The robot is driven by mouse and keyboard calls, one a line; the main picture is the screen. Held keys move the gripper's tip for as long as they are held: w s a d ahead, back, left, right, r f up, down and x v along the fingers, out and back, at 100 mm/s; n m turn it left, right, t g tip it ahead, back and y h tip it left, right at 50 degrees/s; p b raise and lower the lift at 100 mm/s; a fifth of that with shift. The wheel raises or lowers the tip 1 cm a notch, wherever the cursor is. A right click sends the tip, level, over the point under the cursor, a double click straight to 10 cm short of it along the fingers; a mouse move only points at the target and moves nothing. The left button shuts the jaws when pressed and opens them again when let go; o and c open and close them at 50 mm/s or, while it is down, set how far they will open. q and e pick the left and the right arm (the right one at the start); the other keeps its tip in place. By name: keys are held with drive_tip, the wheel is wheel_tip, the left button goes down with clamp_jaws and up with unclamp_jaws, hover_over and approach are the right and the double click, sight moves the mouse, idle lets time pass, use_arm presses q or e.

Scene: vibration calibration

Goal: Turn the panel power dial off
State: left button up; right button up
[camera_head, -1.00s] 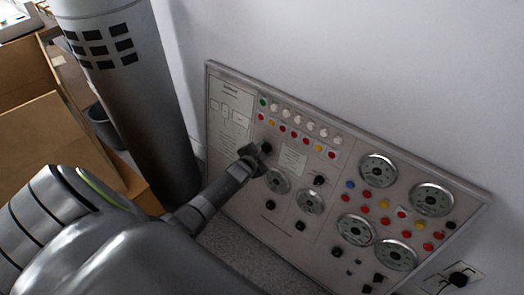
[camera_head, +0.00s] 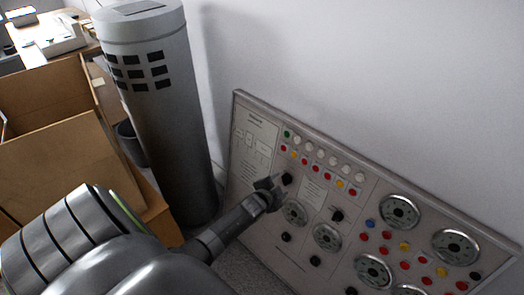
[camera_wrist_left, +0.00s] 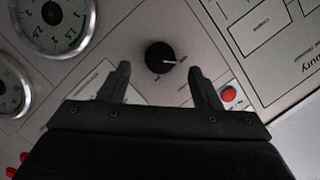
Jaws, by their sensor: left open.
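The grey control panel (camera_head: 268,232) leans along the white wall in the head view. A black dial (camera_head: 287,179) sits on its upper left part, below the rows of coloured buttons. In the left wrist view the black dial (camera_wrist_left: 159,57) shows a white pointer line toward the right of the picture. My left gripper (camera_head: 272,188) is at the dial; in the wrist view its two fingers (camera_wrist_left: 159,76) are apart, one to each side just below the dial, with nothing between them. I cannot tell whether they touch it. My right gripper is not in view.
Round gauges (camera_head: 399,211) and several other black knobs (camera_head: 337,215) are on the panel. A red button (camera_wrist_left: 230,95) is close to one finger in the wrist view. A grey column (camera_head: 165,110) stands left of the panel, with cardboard boxes (camera_head: 60,147) beyond.

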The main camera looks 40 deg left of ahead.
use_arm(q)
drive_tip(key=p+v, duration=0.2)
drive_tip(key=v, duration=1.2)
drive_tip(key=shift+s, duration=0.35)
